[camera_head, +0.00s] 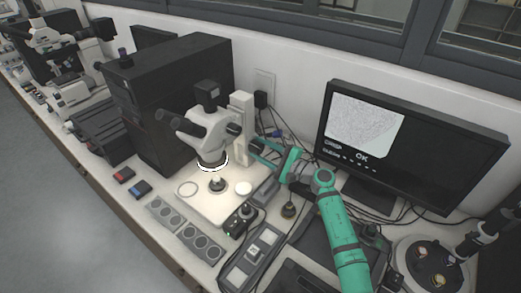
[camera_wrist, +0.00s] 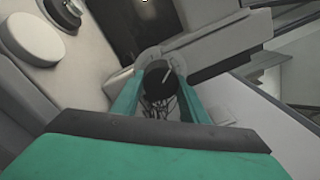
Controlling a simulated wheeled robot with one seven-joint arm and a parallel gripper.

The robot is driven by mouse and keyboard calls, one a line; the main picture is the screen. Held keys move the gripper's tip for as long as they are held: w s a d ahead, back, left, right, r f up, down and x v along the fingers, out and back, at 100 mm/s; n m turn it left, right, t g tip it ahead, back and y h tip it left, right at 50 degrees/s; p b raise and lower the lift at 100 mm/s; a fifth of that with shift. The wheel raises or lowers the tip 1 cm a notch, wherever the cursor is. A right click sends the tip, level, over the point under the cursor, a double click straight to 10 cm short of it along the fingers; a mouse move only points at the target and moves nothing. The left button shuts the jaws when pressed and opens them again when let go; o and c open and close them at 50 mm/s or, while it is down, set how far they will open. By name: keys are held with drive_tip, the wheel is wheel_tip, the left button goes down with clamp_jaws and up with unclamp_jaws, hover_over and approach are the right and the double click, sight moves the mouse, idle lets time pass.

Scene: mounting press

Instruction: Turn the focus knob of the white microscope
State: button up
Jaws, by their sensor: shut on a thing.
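The white microscope (camera_head: 207,128) stands on its lit pale base among the bench equipment in the head view. My green gripper (camera_head: 256,151) reaches the right side of the microscope's column from the right. In the wrist view my gripper (camera_wrist: 156,80) has its two fingers on either side of the knob and is shut on it. In the head view the knob is too small and covered to make out clearly.
A monitor (camera_head: 410,140) showing a grey picture and "OK" stands at the right. A black computer case (camera_head: 165,100) stands left of the microscope. A small control box (camera_head: 239,220) and grey trays (camera_head: 185,228) lie in front. Cables run behind my arm.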

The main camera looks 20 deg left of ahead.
drive_tip(key=shift+n, duration=0.3)
drive_tip(key=o, duration=1.1)
drive_tip(key=m, duration=0.7)
drive_tip(key=shift+s, duration=0.1)
drive_tip(key=m, duration=0.7)
drive_tip(key=shift+s+a, duration=0.1)
drive_tip(key=shift+s, duration=0.05)
